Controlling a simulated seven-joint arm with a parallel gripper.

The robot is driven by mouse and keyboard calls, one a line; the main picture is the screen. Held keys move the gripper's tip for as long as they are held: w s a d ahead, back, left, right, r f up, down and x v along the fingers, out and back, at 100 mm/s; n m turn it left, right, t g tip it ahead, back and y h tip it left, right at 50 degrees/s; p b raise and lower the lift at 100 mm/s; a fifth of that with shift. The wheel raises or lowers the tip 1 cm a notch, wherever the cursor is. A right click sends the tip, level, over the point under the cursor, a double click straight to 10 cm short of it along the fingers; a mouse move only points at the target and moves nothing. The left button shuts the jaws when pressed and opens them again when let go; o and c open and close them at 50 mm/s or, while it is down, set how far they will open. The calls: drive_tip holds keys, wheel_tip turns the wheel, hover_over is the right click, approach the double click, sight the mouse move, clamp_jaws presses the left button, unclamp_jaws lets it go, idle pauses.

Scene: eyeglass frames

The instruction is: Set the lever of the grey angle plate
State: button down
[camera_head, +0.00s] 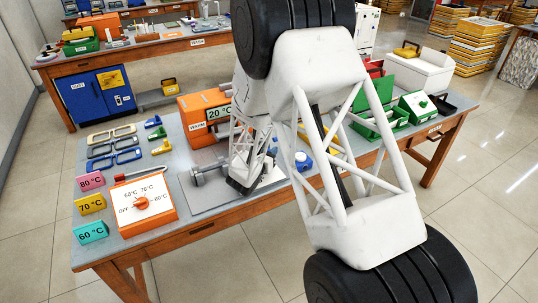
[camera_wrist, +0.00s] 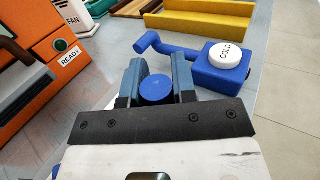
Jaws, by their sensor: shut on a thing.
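A grey metal fixture (camera_head: 200,177) stands on a flat grey plate (camera_head: 208,205) near the front edge of the bench in the head view. I cannot make out the whole angle plate, as my arm and gripper cover part of it. My gripper (camera_head: 241,186) is low over the right part of that plate. In the wrist view my gripper (camera_wrist: 156,88) is shut on a round blue knob (camera_wrist: 157,91), one finger on each side of it. What the knob is fixed to is hidden below the gripper.
A blue block with a white COLD button (camera_wrist: 228,54) and a crank-shaped blue arm (camera_wrist: 165,47) lies close ahead on the right. An orange machine (camera_head: 197,118) stands behind the plate. An orange dial box (camera_head: 146,207) is to the left.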

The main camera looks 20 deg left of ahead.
drive_tip(key=w+a, duration=0.4)
drive_tip(key=w, duration=0.1)
drive_tip(key=shift+w+a, duration=0.2)
drive_tip(key=shift+w+a+r, duration=0.15)
drive_tip(key=shift+w+a, duration=0.7)
drive_tip(key=shift+a, duration=0.05)
drive_tip(key=c, duration=0.9)
unclamp_jaws()
drive_tip(key=shift+w, duration=0.1)
drive_tip(key=shift+d, duration=0.2)
drive_tip(key=shift+s, duration=0.2)
drive_tip(key=shift+v, duration=3.8)
